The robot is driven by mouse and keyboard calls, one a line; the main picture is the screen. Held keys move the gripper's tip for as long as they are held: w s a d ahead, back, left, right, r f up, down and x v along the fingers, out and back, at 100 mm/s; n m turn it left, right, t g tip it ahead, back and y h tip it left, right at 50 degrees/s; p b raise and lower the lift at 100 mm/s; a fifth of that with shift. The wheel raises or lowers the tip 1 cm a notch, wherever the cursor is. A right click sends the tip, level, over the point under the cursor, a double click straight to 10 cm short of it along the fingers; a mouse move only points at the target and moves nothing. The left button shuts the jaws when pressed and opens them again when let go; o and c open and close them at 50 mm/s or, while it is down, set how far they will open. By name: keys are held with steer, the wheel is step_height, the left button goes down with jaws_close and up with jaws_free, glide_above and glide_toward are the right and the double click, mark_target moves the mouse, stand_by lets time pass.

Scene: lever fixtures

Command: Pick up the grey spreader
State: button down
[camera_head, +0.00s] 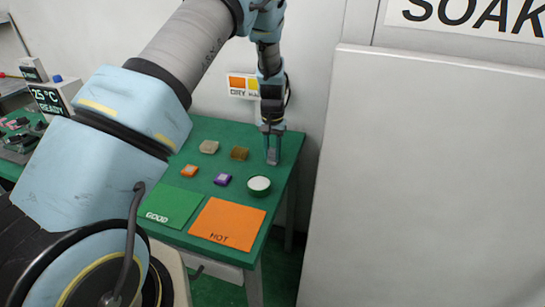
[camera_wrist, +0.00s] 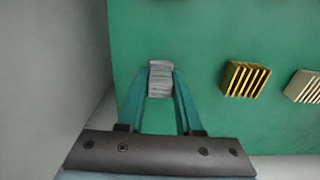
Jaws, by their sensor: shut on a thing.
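The grey spreader (camera_wrist: 160,80) is a small ribbed grey block between my fingertips in the wrist view. My gripper (camera_wrist: 160,84) is shut on it, with one teal finger on each side. In the head view my gripper (camera_head: 272,158) points straight down at the back right corner of the green table, and the grey spreader (camera_head: 272,155) shows only as a small grey patch between the fingers. I cannot tell whether the spreader touches the tabletop or is just above it.
A gold finned block (camera_head: 239,153) and a beige block (camera_head: 209,147) lie left of my gripper. An orange piece (camera_head: 189,171), a purple piece (camera_head: 222,179) and a round white-topped pot (camera_head: 259,185) are nearer. Green (camera_head: 172,205) and orange (camera_head: 228,224) mats lie in front. A grey cabinet (camera_head: 430,180) stands right.

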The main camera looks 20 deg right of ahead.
mark_target(273, 148)
steer(key=shift+r, duration=0.1)
step_height(273, 148, up, 10)
steer(key=b, duration=0.3)
steer(key=c, duration=1.2)
jaws_free()
jaws_close()
